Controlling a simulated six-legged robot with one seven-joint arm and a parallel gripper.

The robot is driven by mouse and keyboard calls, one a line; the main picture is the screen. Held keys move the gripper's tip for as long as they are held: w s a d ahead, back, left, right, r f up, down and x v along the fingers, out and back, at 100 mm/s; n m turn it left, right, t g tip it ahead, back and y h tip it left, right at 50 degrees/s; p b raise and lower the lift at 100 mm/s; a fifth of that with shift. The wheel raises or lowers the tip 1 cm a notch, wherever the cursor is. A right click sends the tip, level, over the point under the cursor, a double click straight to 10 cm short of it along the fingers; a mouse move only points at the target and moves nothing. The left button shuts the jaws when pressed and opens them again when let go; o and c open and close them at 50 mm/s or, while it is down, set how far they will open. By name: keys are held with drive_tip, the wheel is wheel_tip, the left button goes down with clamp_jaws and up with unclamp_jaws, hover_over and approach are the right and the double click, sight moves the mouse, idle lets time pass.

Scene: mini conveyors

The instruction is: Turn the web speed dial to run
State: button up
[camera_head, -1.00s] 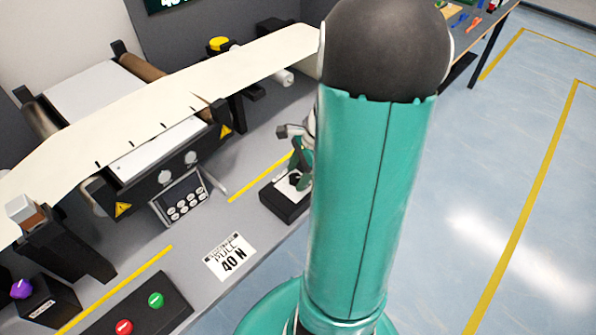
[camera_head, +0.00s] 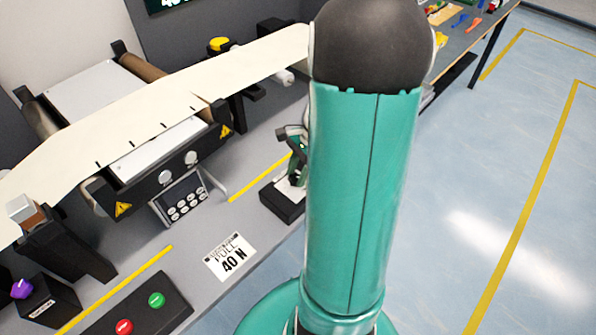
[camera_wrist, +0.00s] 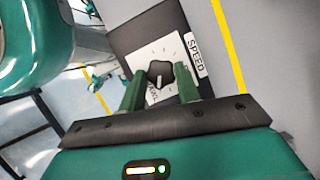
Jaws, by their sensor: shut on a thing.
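The web speed dial is a dark knob (camera_wrist: 160,73) on a white plate (camera_wrist: 141,57) with tick marks, beside a label reading SPEED (camera_wrist: 196,55). Its pale pointer line points towards the gripper side in the wrist view, near small lettering I cannot read. My gripper (camera_wrist: 158,80) has its two green fingers on either side of the knob, shut on it. In the head view, the dial's black box (camera_head: 283,205) stands on the grey bench, and my gripper (camera_head: 298,150) is above it. My arm hides part of both, and the knob is not clear there.
The web machine (camera_head: 165,165) with its cream web (camera_head: 160,100) stands behind and left. A button panel (camera_head: 180,205), a 40 N pull card (camera_head: 230,257), a red-and-green button box (camera_head: 140,305) and a purple knob (camera_head: 22,288) are on the bench. Open floor lies right.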

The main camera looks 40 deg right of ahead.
drive_tip(key=n+g, duration=0.1)
drive_tip(key=n, duration=0.3)
drive_tip(key=shift+w+n+g, duration=0.2)
drive_tip(key=shift+n+g, duration=0.1)
drive_tip(key=shift+g, duration=0.1)
drive_tip(key=n, duration=0.2)
drive_tip(key=n+g+h, duration=0.1)
drive_tip(key=n, duration=0.1)
drive_tip(key=shift+w+n+g, duration=0.1)
drive_tip(key=shift+n+g, duration=0.2)
drive_tip(key=n, duration=0.2)
drive_tip(key=n+g+h, duration=0.1)
drive_tip(key=n, duration=0.1)
drive_tip(key=shift+w+a+n, duration=0.1)
drive_tip(key=shift+a+n, duration=0.1)
drive_tip(key=shift+n, duration=0.1)
drive_tip(key=shift+a+n+g+h, duration=0.15)
drive_tip(key=shift+n+h, duration=0.3)
drive_tip(key=shift+n, duration=0.6)
drive_tip(key=shift+d+n+g+h, duration=0.1)
drive_tip(key=shift+n+g+h, duration=0.25)
drive_tip(key=shift+n, duration=0.7)
drive_tip(key=o, duration=1)
drive_tip(key=shift+c, duration=0.2)
drive_tip(key=shift+r, duration=0.1)
